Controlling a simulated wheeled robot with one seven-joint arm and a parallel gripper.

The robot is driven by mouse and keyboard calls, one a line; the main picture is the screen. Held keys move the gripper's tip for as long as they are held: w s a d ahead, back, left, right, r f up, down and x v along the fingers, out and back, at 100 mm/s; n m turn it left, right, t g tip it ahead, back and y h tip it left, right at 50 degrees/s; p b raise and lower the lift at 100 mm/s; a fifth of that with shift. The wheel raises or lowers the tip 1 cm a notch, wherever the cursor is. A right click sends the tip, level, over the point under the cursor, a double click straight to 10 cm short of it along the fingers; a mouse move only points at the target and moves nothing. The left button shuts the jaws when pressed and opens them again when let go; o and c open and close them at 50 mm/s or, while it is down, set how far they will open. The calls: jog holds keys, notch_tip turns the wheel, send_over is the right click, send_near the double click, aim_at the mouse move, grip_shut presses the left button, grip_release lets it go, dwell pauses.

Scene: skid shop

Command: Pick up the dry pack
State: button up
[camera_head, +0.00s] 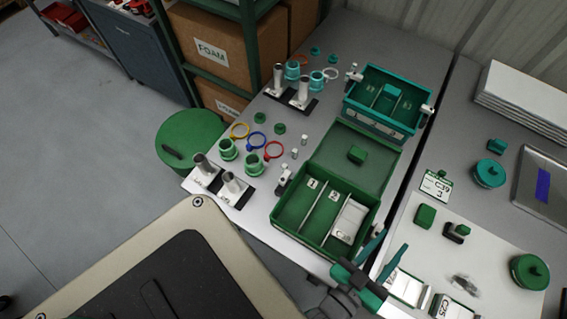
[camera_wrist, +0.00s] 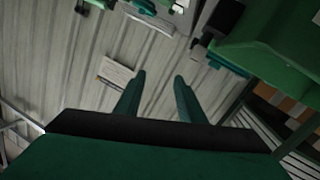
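No label reading "dry pack" is legible, so I cannot tell which item it is. A white labelled pack (camera_head: 347,222) lies in the right compartment of the open green case (camera_head: 288,222). Two more white labelled packs, one (camera_head: 406,287) and another (camera_head: 452,308), lie on the white mat at the lower right, partly cut off or hidden. My gripper (camera_head: 394,240) is open and empty, just right of the green case's front corner. Its two teal fingers stand apart in the wrist view (camera_wrist: 159,76), with nothing between them.
A teal case (camera_head: 372,123) stands behind the green one. Rings, cups and pale cylinders fill the bench's left side. On the right bench are a C39 card (camera_head: 436,186), a green round container (camera_head: 529,271), a small green block (camera_head: 425,216) and a grey tray (camera_head: 540,185).

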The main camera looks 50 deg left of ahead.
jog(key=w+d+r+m+g+h, duration=0.1)
jog(key=w+d+r+m+h, duration=0.2)
jog(key=w+r+m+h, duration=0.65)
jog(key=w+d+r+m+h, duration=0.2)
jog(key=w+r+m+h, duration=0.15)
jog(key=w+r, duration=1.2)
jog(key=m+g+y, duration=0.6)
jog(key=g+y, duration=0.6)
jog(key=g, duration=0.4)
send_over(284, 166)
notch_tip(284, 166, down, 28)
jog(key=shift+d, duration=0.15)
notch_tip(284, 166, down, 4)
jog(key=shift+r, duration=0.15)
jog(key=shift+s+f, duration=0.1)
jog(key=shift+f, duration=0.9)
jog(key=f, duration=0.4)
jog(key=shift+a+f, duration=0.15)
jog(key=shift+a, duration=0.05)
